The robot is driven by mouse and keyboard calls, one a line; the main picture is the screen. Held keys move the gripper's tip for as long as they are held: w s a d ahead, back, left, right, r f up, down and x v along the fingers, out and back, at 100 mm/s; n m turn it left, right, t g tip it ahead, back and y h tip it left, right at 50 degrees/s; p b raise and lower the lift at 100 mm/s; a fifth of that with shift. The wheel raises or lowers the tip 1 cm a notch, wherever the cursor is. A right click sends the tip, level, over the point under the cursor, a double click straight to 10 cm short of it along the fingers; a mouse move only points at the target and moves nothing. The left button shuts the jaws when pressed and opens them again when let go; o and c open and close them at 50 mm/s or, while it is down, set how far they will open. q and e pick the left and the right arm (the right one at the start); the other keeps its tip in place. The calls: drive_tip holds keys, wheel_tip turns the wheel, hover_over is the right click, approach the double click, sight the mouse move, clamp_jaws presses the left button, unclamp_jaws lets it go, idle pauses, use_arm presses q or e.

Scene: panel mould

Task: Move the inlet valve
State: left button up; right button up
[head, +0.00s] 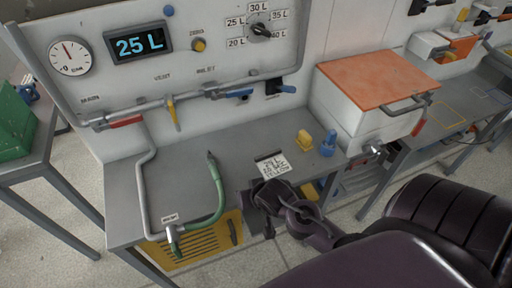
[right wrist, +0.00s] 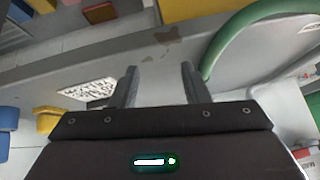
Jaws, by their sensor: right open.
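The wall panel carries a horizontal grey pipe with several coloured levers. A blue lever (head: 228,91) lies along the pipe right of the yellow lever (head: 172,112); small lettering above it is too blurred to read surely. A second blue handle (head: 286,89) sticks out of a black block farther right. I cannot tell for sure which blue one is the inlet valve. My right gripper (head: 266,196) is at the bench's front edge, well below the pipe. In the right wrist view its fingers (right wrist: 160,86) are apart with nothing between them. My left gripper is not in view.
A green hose (head: 220,188) and bent grey pipe (head: 142,185) stand at the bench's left. A printed card (head: 272,165), yellow block (head: 304,141) and blue object (head: 328,146) lie right of centre. An orange-topped box (head: 375,80) stands at the right.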

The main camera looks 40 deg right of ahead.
sight(233, 94)
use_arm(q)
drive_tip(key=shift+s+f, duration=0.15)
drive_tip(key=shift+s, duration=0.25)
use_arm(e)
drive_tip(key=shift+s+a+f, duration=0.1)
drive_tip(key=shift+s+f, duration=0.55)
drive_tip(key=shift+f, duration=0.1)
